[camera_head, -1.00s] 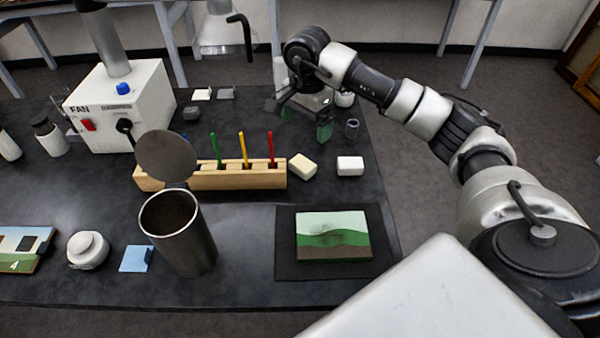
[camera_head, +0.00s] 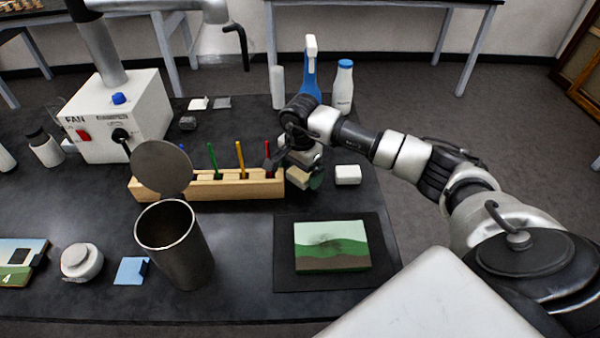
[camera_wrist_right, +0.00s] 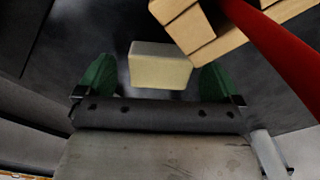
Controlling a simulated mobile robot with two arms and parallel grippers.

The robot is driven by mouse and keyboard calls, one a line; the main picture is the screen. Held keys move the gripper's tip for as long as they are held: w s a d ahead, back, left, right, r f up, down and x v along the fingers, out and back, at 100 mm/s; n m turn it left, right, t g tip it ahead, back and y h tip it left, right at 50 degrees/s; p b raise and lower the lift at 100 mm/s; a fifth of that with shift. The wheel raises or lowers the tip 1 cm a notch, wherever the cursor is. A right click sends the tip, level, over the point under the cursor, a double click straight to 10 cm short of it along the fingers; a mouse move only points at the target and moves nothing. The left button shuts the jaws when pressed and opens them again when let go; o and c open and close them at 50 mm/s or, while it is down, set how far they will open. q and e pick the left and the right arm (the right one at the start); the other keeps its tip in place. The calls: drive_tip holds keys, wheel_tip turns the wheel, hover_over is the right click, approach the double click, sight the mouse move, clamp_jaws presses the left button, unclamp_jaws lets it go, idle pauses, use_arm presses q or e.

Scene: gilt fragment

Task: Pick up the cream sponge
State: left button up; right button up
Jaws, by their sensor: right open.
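The cream sponge (camera_wrist_right: 160,66) is a small pale block on the dark table. In the right wrist view it lies between and just ahead of the two green fingertips of my right gripper (camera_wrist_right: 156,78), which is open and empty. In the head view the right gripper (camera_head: 297,175) is low over the cream sponge (camera_head: 298,178), at the right end of the wooden rack, and partly hides it. I cannot tell whether the fingers touch it. My left gripper is not in view.
The wooden rack (camera_head: 225,188) with coloured sticks stands close beside the sponge; a red stick (camera_wrist_right: 275,45) rises near the gripper. A white block (camera_head: 348,175) lies to the right. A metal canister (camera_head: 185,255) and a painted panel (camera_head: 330,246) are nearer. Bottles (camera_head: 343,90) stand behind.

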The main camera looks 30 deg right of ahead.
drive_tip(key=shift+f, duration=0.6)
drive_tip(key=c, duration=1.1)
drive_tip(key=shift+o, duration=0.2)
drive_tip(key=shift+r, duration=0.15)
drive_tip(key=r, duration=0.1)
drive_tip(key=r+b, duration=0.1)
drive_tip(key=r, duration=0.2)
drive_tip(key=shift+s+d, duration=0.15)
drive_tip(key=shift+d, duration=0.15)
drive_tip(key=s+d+r+b, duration=0.2)
drive_tip(key=s+d+r, duration=0.4)
drive_tip(key=s+d, duration=0.1)
drive_tip(key=shift+s+d+r, duration=0.3)
drive_tip(key=shift+s+r, duration=0.05)
drive_tip(key=shift+s, duration=0.25)
